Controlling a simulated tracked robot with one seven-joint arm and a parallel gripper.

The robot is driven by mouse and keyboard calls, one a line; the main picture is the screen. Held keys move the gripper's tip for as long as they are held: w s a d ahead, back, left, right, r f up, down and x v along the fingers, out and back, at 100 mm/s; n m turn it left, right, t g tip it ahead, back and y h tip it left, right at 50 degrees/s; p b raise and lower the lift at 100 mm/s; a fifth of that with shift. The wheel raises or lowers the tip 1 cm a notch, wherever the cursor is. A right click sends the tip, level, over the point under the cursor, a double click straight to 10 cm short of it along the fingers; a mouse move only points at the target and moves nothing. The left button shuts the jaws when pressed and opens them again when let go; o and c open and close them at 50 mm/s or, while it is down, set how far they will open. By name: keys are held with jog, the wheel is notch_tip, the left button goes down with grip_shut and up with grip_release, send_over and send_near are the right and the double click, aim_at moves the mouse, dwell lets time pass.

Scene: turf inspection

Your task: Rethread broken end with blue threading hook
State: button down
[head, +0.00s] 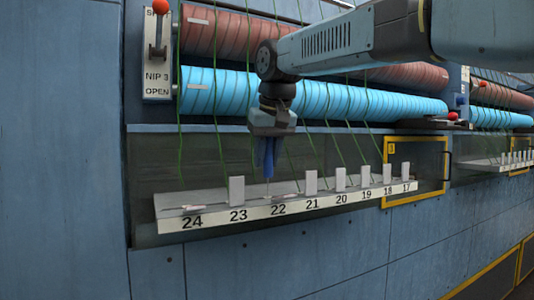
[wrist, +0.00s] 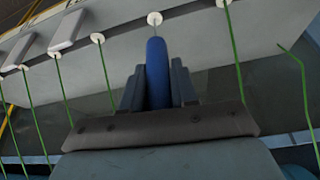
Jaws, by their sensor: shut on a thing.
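My gripper (head: 268,134) is shut on the blue handle of the threading hook (head: 267,155). The hook points down, its thin metal shaft reaching the grey shelf beside the number 22. In the wrist view, the blue handle (wrist: 157,70) stands between both fingers, and its thin shaft meets a white ring eyelet (wrist: 154,18). I cannot tell how far the tip is inside. A green thread (wrist: 303,90) at the right of the wrist view has a free, bent end short of the shelf. Another green thread (wrist: 234,50) runs into an eyelet right of the hook.
The numbered shelf (head: 290,209) carries several upright grey blocks, such as one by 23 (head: 237,190). Blue rollers (head: 220,92) and red rollers (head: 225,35) lie above, with green threads hanging down. A yellow frame (head: 446,170) stands at the right end.

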jog(key=shift+r, duration=0.15)
jog(key=shift+r, duration=3.6)
